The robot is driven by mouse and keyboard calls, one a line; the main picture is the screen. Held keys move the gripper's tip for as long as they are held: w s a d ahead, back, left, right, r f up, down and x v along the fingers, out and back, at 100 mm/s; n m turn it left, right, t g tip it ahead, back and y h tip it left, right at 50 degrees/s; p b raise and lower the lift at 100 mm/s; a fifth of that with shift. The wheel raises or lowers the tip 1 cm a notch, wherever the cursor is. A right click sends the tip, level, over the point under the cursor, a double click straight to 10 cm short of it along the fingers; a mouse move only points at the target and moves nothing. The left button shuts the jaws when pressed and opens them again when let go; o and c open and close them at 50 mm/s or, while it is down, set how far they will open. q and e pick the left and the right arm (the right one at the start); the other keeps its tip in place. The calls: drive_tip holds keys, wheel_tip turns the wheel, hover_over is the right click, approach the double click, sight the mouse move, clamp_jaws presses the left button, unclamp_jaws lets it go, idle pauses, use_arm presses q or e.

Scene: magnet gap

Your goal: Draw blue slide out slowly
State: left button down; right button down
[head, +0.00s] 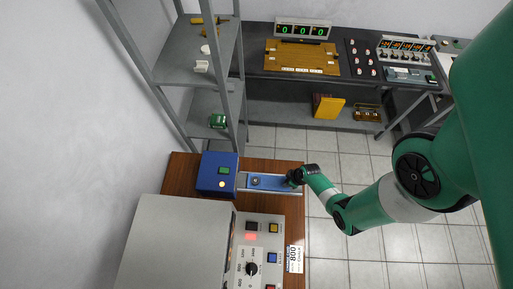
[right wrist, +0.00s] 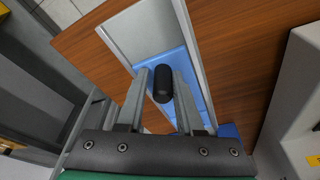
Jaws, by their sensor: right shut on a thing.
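The blue slide (head: 270,183) lies in a pale metal track (head: 243,181) that runs right from a blue box (head: 210,178) on the wooden table. In the right wrist view the slide (right wrist: 183,62) carries an upright black knob (right wrist: 163,84), and bare track (right wrist: 140,33) shows beyond the slide's end. My right gripper (head: 291,178) is at the slide's right end; in the wrist view its fingers (right wrist: 162,88) are shut on the knob, one on each side. My left gripper is not in view.
The blue box has a green display and a lit yellowish button. A control panel (head: 258,222) with a red light and a grey cabinet (head: 170,235) stand in front of it. A grey shelf (head: 200,62) stands behind. Tiled floor (head: 340,150) lies open to the right.

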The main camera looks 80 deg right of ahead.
sight(301, 186)
drive_tip(key=shift+s+d+f, duration=0.1)
drive_tip(key=shift+s+f, duration=0.1)
drive_tip(key=shift+s, duration=0.9)
drive_tip(key=shift+s+d+f, duration=0.1)
drive_tip(key=shift+s+f, duration=0.05)
drive_tip(key=shift+s, duration=0.95)
drive_tip(key=shift+s+d+f, duration=0.1)
drive_tip(key=shift+s+f, duration=0.1)
drive_tip(key=shift+s, duration=0.9)
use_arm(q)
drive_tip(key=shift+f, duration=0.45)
use_arm(e)
drive_tip(key=c, duration=0.8)
unclamp_jaws()
use_arm(q)
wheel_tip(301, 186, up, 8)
drive_tip(key=p, duration=0.8)
use_arm(e)
wheel_tip(301, 186, up, 9)
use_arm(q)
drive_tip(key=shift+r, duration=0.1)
use_arm(e)
drive_tip(key=shift+f, duration=0.15)
